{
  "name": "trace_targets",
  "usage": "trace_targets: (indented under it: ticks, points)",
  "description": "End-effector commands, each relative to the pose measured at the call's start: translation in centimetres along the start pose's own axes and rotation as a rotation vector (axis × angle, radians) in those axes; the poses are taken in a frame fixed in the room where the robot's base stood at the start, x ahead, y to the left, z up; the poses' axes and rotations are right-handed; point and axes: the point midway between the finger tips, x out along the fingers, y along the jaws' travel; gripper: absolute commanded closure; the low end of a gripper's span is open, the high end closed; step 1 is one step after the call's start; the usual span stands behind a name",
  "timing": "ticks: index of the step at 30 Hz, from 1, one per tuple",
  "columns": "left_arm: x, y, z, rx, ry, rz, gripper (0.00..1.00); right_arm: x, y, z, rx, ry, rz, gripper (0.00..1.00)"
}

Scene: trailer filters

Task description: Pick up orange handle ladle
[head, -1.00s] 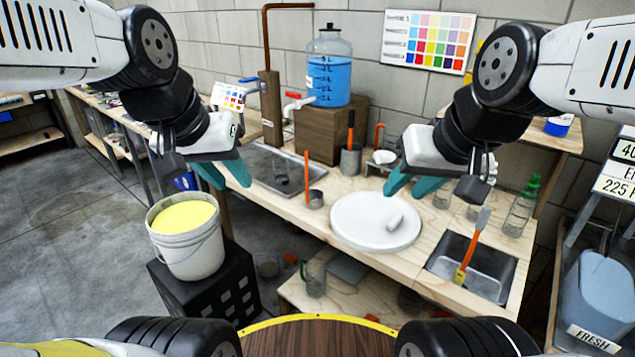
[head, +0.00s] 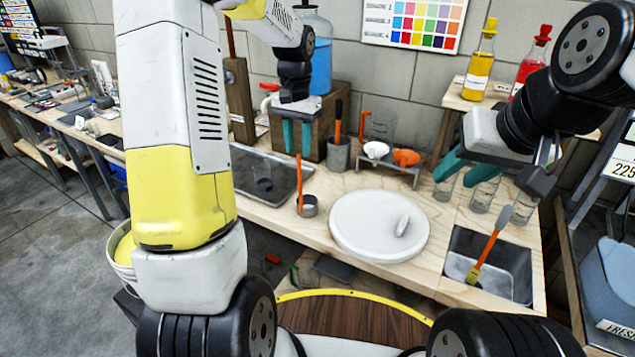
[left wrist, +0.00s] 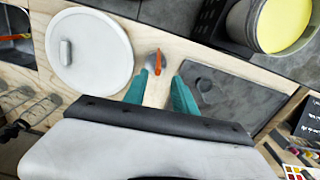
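The orange handle ladle (head: 299,185) stands upright on the bench, its small grey cup (head: 308,207) at the bottom, between the left sink and the white round board. My left gripper (head: 297,151) points down over the handle's top. Its teal fingers are apart, one on each side of the handle. In the left wrist view the orange handle (left wrist: 155,63) shows just beyond and between the fingertips (left wrist: 160,80); contact cannot be told. My right gripper (head: 465,176) is open and empty above the right side of the bench.
The white round board (head: 365,240) carries a small white piece. A grey container (head: 338,155) holds another orange-and-black handle behind. Glass jars stand below my right gripper.

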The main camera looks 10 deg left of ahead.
Motion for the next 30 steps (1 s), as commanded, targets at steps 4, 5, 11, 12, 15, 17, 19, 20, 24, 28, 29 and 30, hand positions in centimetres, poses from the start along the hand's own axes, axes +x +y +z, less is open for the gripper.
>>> trace_targets:
  ticks: [4,5,11,12,15,17,19,20,24,28,29,30]
  points:
    - [1.8,0.1,0.1,0.001,-0.002,0.001,0.67,0.0,0.0,0.0,0.000,0.000,0.000,0.64]
    - [2.1,0.2,0.1,0.001,-0.001,0.001,0.67,0.0,0.0,0.0,0.000,0.000,0.000,0.64]
    - [5.1,0.6,0.4,0.001,-0.003,0.001,0.67,0.0,0.0,0.0,0.000,0.000,0.000,0.64]
    - [5.6,0.6,0.3,0.001,-0.002,0.001,0.67,0.0,0.0,0.0,0.000,0.000,0.000,0.64]
    - [6.3,0.6,0.3,0.000,-0.001,0.001,0.67,0.0,0.0,0.0,0.000,0.000,0.000,0.64]
    - [6.5,0.6,0.3,0.000,0.000,0.001,0.67,0.0,0.0,0.0,0.000,0.000,0.000,0.64]
    - [6.5,0.6,0.3,0.000,0.001,0.001,0.67,0.0,0.0,0.0,0.000,0.000,0.000,0.64]
    - [6.5,0.6,0.3,0.000,0.001,0.001,0.67,0.0,0.0,0.0,0.000,0.000,0.000,0.64]
    - [6.5,0.5,0.3,0.000,0.001,0.001,0.77,0.0,0.0,0.0,0.000,0.000,0.000,0.64]
    - [6.5,0.5,0.3,0.000,0.001,0.001,1.00,0.0,0.0,0.0,0.000,0.000,0.000,0.64]
    - [6.5,0.5,0.3,0.000,0.001,0.001,1.00,0.0,0.0,0.0,0.000,0.000,0.000,0.64]
    - [6.5,0.5,0.3,0.000,0.001,0.001,1.00,0.0,0.0,0.0,0.000,0.000,0.000,0.64]
